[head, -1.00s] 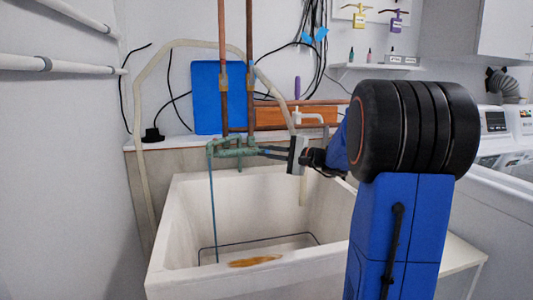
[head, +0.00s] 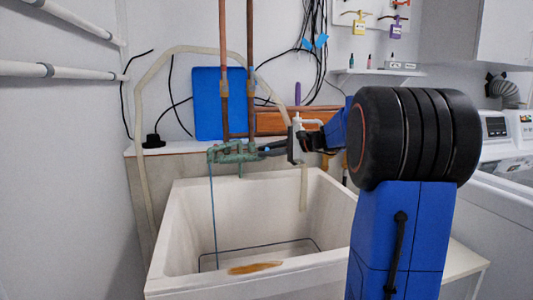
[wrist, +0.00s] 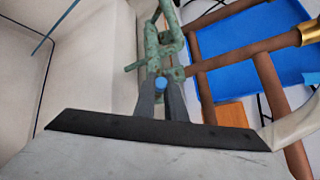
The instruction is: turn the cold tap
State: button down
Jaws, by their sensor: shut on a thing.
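The cold tap's blue-capped handle (wrist: 161,84) sits between my two finger tips in the wrist view. It belongs to a green, weathered tap body (head: 232,154) at the foot of two copper pipes, above the back of the sink. My gripper (head: 266,150) reaches in from the right in the head view, with its dark fingers pointing left at the tap. In the wrist view my gripper (wrist: 161,92) is shut on the handle. The fingers hide part of the handle.
A white sink (head: 180,228) lies below, with a rust-brown stain (head: 255,268) at its front. A blue panel (head: 207,105) stands behind the pipes. A pale hose (head: 140,120) arches at the left. A white washing machine (head: 500,170) stands at the right.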

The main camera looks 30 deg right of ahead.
jog(key=c, duration=1.8)
grip_release()
jog(key=shift+s, duration=0.1)
jog(key=v, duration=1.7)
jog(key=shift+d, duration=0.1)
jog(key=shift+s, duration=0.1)
